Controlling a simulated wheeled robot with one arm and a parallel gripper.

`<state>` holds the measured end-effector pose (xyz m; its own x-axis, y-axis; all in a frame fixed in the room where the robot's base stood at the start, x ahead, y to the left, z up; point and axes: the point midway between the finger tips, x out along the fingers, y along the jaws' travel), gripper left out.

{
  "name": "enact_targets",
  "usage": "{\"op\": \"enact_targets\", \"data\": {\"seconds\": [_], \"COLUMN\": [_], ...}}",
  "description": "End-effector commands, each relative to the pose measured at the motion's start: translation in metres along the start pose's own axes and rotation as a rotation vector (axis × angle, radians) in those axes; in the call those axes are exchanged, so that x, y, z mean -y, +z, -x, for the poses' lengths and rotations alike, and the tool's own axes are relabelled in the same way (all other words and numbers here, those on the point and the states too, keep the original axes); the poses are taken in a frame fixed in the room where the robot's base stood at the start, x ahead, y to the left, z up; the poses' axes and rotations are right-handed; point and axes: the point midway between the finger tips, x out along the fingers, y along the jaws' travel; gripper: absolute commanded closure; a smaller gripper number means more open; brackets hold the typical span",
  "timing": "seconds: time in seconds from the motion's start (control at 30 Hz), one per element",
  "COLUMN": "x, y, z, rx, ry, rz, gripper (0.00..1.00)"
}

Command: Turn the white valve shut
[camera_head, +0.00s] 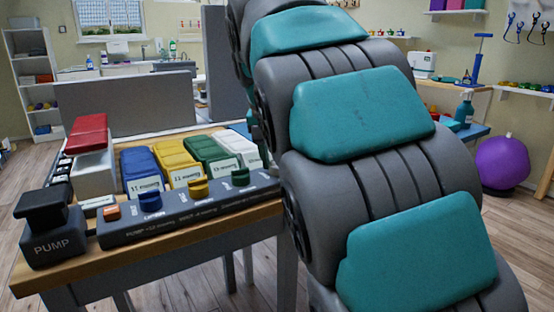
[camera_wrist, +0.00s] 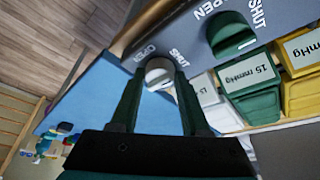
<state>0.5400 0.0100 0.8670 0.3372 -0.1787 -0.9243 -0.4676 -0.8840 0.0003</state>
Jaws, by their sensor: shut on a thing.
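The white valve (camera_wrist: 158,66) is a round knob on the dark grey panel (camera_wrist: 180,30) in the wrist view. The panel has OPEN printed on one side of it and SHUT on the other. My gripper (camera_wrist: 159,76) has one finger on each side of the knob and is shut on it. Which way the knob points I cannot tell, as the fingers partly cover it. In the head view my arm hides the white valve and my gripper.
The panel also carries a green valve (camera_head: 240,177), a yellow valve (camera_head: 197,188) and a blue valve (camera_head: 149,200). Behind them lie blue (camera_head: 140,163), yellow (camera_head: 173,152) and green cuffs (camera_head: 205,148). A black pump (camera_head: 52,240) stands at the left on the wooden table (camera_head: 170,255).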

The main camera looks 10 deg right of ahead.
Motion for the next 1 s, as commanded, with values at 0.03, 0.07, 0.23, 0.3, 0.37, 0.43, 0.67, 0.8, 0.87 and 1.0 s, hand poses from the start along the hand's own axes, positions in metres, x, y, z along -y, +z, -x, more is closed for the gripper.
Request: {"op": "enact_targets", "data": {"seconds": [0.03, 0.07, 0.23, 0.3, 0.37, 0.43, 0.67, 0.8, 0.87, 1.0], "x": [0.0001, 0.0001, 0.0001, 0.0002, 0.0001, 0.0001, 0.0001, 0.0001, 0.0001, 0.0006], "y": [0.0001, 0.0001, 0.0000, -0.0001, -0.0001, -0.0001, -0.0002, -0.0002, -0.0003, -0.0012], "z": [0.0002, 0.0002, 0.0004, 0.0003, 0.0003, 0.0003, 0.0002, 0.0003, 0.0012, 0.0097], "rx": [0.000, 0.000, -0.001, -0.001, -0.001, -0.001, -0.001, -0.001, -0.001, -0.003], "ry": [0.000, 0.000, -0.001, -0.001, -0.001, -0.001, 0.000, 0.000, -0.001, -0.002], "rz": [-0.001, -0.002, -0.001, -0.001, -0.001, -0.001, 0.000, 0.000, 0.000, 0.000], "gripper": [1.00, 1.00, 1.00, 1.00, 0.48, 0.41, 0.24, 0.24, 0.24, 0.24]}}
